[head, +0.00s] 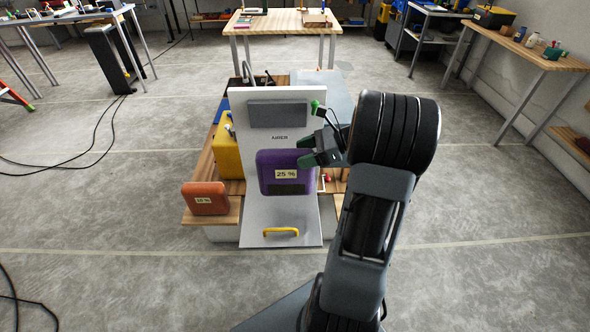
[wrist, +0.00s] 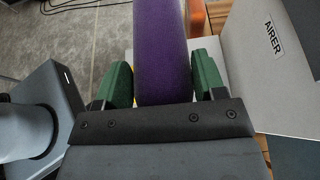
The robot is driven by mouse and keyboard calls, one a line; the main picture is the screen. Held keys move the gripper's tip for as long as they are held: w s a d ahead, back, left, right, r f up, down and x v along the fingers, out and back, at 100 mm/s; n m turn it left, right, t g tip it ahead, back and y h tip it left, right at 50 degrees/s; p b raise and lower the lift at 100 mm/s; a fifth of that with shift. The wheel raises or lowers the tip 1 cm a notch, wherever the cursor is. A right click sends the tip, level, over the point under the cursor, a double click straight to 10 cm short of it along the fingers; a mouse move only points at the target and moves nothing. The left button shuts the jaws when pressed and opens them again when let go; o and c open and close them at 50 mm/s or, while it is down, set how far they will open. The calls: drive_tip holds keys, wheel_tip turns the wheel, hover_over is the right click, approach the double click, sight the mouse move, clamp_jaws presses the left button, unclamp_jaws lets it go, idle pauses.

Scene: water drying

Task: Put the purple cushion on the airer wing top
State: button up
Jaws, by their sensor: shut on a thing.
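The purple cushion (head: 267,184) has a "25 %" label and is upright in front of the pale airer panel (head: 243,130), over its lower middle. In the wrist view the cushion (wrist: 160,45) stands between the green fingers of my gripper (wrist: 163,82), which is shut on it. In the head view my gripper (head: 312,152) reaches the cushion's upper right edge from the right. The airer has a dark grey pad (head: 278,115) near its top and a yellow handle (head: 280,231) on its lower flap. I cannot tell whether the cushion touches the panel.
An orange cushion (head: 205,199) labelled about "18 %" stands on a wooden board at the left. A yellow box (head: 228,152) is behind it, beside the airer. A wooden table (head: 281,23) stands at the back.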

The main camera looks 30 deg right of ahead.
drive_tip(key=w+f+b, duration=0.1)
drive_tip(key=w+f, duration=0.3)
drive_tip(key=f, duration=0.3)
drive_tip(key=shift+a+f, duration=0.25)
drive_tip(key=shift+f, duration=0.15)
drive_tip(key=shift+b, duration=0.3)
drive_tip(key=shift+f, duration=0.2)
drive_tip(key=o, duration=1.4)
drive_tip(key=shift+s, duration=0.1)
drive_tip(key=shift+c, duration=0.2)
